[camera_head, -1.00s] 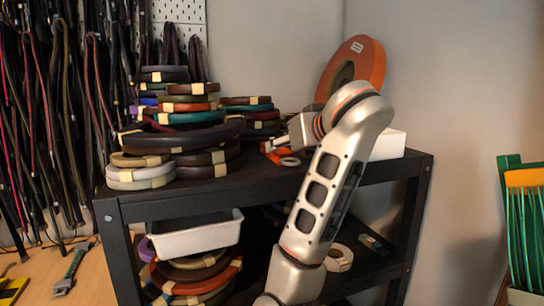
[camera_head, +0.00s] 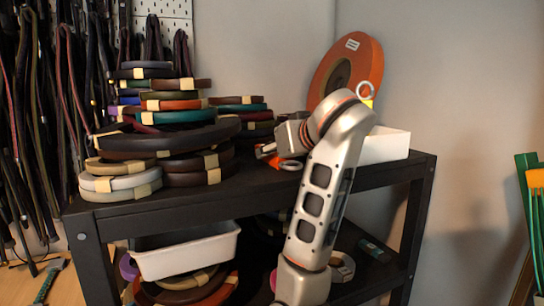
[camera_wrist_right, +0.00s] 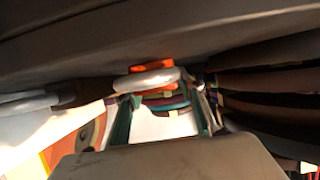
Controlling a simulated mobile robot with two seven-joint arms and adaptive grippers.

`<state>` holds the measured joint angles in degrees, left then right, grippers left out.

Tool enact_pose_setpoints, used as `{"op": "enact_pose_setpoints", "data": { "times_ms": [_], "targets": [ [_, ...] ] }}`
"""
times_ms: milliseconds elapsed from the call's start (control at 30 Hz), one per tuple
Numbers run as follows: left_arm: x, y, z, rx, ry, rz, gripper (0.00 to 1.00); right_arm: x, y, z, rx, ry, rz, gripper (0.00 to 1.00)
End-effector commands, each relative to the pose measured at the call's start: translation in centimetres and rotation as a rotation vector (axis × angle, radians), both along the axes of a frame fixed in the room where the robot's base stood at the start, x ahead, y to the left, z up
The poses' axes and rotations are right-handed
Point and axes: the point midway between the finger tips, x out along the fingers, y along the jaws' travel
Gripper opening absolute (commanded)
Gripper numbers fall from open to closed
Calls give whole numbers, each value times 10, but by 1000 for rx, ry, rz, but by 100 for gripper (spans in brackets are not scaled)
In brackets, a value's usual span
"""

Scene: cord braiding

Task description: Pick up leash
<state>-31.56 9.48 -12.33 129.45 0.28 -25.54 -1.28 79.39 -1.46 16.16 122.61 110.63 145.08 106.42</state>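Several flat cord coils with tan bands (camera_head: 170,140) lie stacked on the black shelf's top in the head view. Dark leash-like cords (camera_head: 65,90) hang at the left. I cannot tell which one is the leash. My right gripper (camera_head: 264,150) is over the shelf top, right of the stacks and pointing left, beside a small orange item (camera_head: 285,164). In the right wrist view its fingers (camera_wrist_right: 162,108) are spread, with an orange and pale thing (camera_wrist_right: 150,78) beyond the tips. Nothing is clearly held. My left gripper is not in view.
The black shelf (camera_head: 330,180) carries a large orange reel (camera_head: 333,72) and a white box (camera_head: 388,146) at the right. A white bin (camera_head: 185,250) and more coils sit on the lower shelf. Green straps (camera_head: 533,215) stand at the far right.

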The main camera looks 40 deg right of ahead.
Motion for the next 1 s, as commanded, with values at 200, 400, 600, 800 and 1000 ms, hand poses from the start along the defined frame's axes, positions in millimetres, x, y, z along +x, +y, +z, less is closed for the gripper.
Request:
{"op": "enact_pose_setpoints", "data": {
  "times_ms": [200,400,600,800,1000],
  "targets": [
    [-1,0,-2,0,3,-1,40,0,0,-1,0,1,0,1],
    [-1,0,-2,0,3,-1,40,0,0,-1,0,2,0,1],
    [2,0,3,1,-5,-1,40,-1,0,12,0,-2,0,1],
    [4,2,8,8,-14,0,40,-2,1,48,1,-9,2,1],
    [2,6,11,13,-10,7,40,-3,1,105,1,-12,3,1]
  ]
}}
